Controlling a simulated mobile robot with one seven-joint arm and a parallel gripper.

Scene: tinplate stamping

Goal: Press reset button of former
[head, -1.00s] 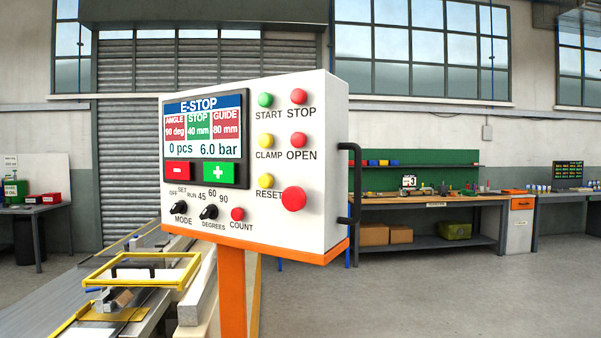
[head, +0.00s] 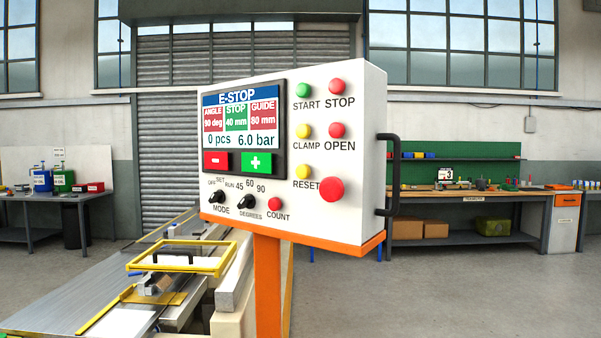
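The screen (head: 243,132) reads E-STOP, with angle 90 deg, stop 40 mm, guide 80 mm, 0 pcs and 6.0 bar. Other buttons are a green START (head: 303,90), red STOP (head: 337,85), yellow CLAMP (head: 304,130), red OPEN (head: 337,130) and red COUNT (head: 274,204). My gripper is not in view.
The machine bed (head: 90,297) with a yellow-framed guard (head: 182,268) lies left of the post. A black handle (head: 393,175) sticks out from the panel's right side. Workbenches stand at the back left and back right. The floor (head: 440,295) at right is clear.

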